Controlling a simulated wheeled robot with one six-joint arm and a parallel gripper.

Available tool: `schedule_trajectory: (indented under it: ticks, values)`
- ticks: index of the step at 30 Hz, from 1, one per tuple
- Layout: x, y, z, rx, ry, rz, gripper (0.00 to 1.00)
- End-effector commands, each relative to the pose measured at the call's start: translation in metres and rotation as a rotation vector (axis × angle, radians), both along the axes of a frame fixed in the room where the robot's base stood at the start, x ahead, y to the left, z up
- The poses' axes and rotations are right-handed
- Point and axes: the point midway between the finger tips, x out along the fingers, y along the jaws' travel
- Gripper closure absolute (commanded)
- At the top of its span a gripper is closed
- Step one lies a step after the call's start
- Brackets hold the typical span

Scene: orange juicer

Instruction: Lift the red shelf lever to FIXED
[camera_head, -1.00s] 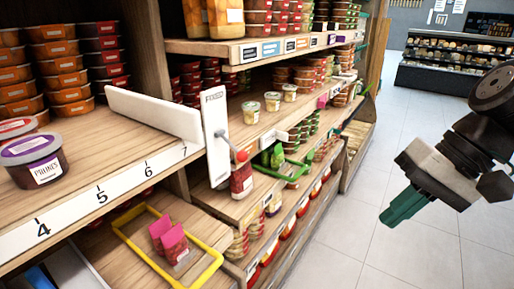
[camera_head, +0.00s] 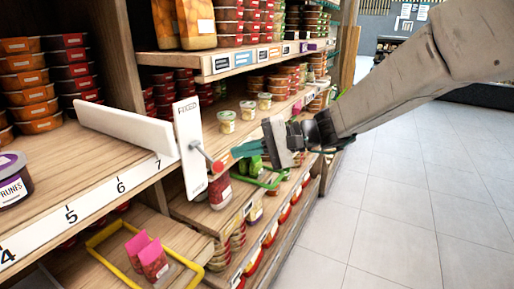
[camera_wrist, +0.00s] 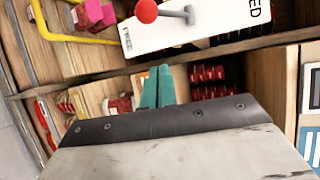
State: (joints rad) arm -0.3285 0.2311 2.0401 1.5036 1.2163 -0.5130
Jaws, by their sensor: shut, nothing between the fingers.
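The red-knobbed lever (camera_head: 217,166) sticks out on a grey rod from a white upright panel (camera_head: 189,148) marked FIXED at its top. The rod points down and to the right in the head view. In the wrist view the red knob (camera_wrist: 147,11) and the white panel (camera_wrist: 190,33) show at the top, with FIXED and FREE lettering at opposite ends. My gripper (camera_head: 236,151) has teal fingers, shut and empty, just right of and slightly above the knob in the head view. In the wrist view the fingertips (camera_wrist: 157,70) lie below the knob, with a visible gap.
A white divider board (camera_head: 125,130) lies left of the panel on the numbered shelf. A purple-lidded PRUNES tub (camera_head: 14,180) stands far left. Small jars (camera_head: 227,121) and a green tray (camera_head: 270,181) are near my gripper. The floor (camera_head: 420,200) at right is clear.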

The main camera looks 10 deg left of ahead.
Motion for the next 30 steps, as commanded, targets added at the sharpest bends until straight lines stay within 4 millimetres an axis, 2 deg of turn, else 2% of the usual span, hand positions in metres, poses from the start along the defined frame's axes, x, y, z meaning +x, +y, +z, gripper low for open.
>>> schedule_trajectory:
  ticks: [1,6,10,15,30]
  values:
    - [-0.002,0.012,-0.003,0.000,0.001,0.005,1.00]
    - [-0.005,0.045,-0.013,-0.001,0.002,0.003,1.00]
    - [-0.024,0.035,-0.006,0.000,-0.001,0.000,1.00]
    - [-0.037,0.029,-0.004,-0.001,-0.001,0.000,1.00]
    - [-0.039,0.025,-0.003,-0.005,0.002,-0.004,1.00]
